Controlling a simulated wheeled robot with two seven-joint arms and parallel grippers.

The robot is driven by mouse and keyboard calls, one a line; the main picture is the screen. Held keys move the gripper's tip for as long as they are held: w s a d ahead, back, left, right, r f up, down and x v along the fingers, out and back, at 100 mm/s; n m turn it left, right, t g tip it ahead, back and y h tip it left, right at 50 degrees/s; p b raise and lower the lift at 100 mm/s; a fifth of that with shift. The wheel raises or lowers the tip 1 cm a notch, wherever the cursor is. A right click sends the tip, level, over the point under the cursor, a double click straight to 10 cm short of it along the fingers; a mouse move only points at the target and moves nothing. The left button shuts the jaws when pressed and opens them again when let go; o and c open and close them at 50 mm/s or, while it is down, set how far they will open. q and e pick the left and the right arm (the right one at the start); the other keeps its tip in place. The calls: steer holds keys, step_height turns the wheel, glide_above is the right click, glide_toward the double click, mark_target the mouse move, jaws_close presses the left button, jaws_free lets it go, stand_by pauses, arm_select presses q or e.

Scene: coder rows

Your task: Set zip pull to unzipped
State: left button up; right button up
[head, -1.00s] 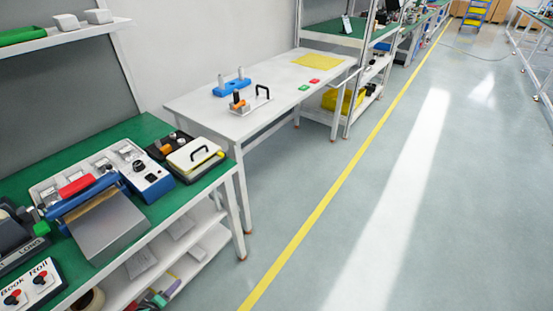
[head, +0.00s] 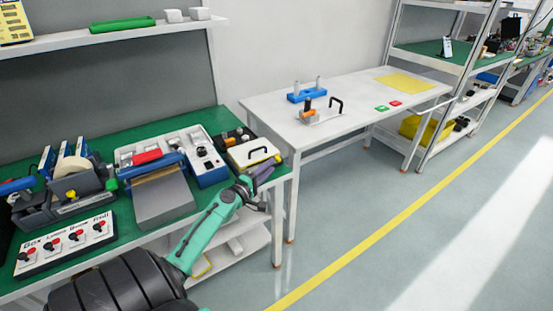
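I cannot pick out a zip pull for certain at this size. A small fixture (head: 325,116) with an orange part and a black handle stands on the white table (head: 365,97). A pale box with a black handle and yellow edge (head: 240,155) sits at the right end of the green bench. My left arm reaches up from the bottom left. Its dark gripper (head: 264,172) is in front of the bench's right end, just below and right of the pale box in the picture. Its fingers are too small to read. My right gripper is out of view.
The green bench (head: 95,258) holds a grey-topped machine (head: 165,200), a tape dispenser (head: 75,185) and a switch panel (head: 65,243). A blue block with two pegs (head: 305,96) stands on the white table. The floor (head: 370,200) to the right is clear.

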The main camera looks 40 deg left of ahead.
mark_target(277, 161)
arm_select(q)
steer(key=w, duration=0.4)
steer(key=shift+w+a, duration=0.15)
steer(key=shift+a, duration=0.05)
jaws_close()
steer(key=shift+f, duration=0.1)
stand_by(1.1)
